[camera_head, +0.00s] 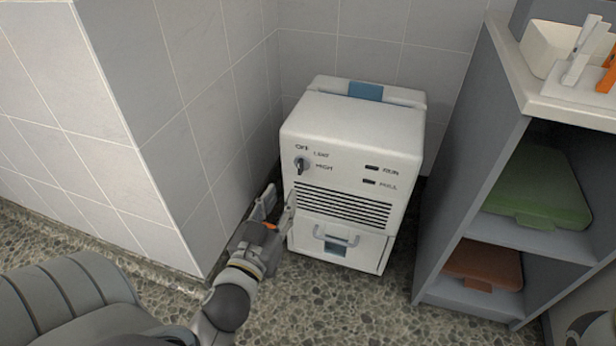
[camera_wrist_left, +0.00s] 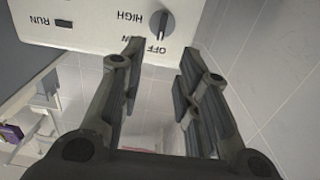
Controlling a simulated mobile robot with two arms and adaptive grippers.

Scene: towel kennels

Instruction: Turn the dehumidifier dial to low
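The dehumidifier (camera_head: 350,150) is a white box standing on the floor in the tiled corner. Its dark dial (camera_head: 301,165) is at the upper left of the front, with the labels OFF, LOW and HIGH around it. My left gripper (camera_head: 279,200) is open and empty, below the dial and just in front of the panel's left edge. In the left wrist view, the dial (camera_wrist_left: 161,24) appears upside down beyond the open fingertips (camera_wrist_left: 159,50), apart from them. My right gripper is not in view.
A tiled wall block (camera_head: 140,110) stands close to the left of my left arm. A grey shelf unit (camera_head: 470,170) with a green case (camera_head: 540,185) and a brown case (camera_head: 485,262) stands at the right. Pebbled floor (camera_head: 340,300) lies open in front of the dehumidifier.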

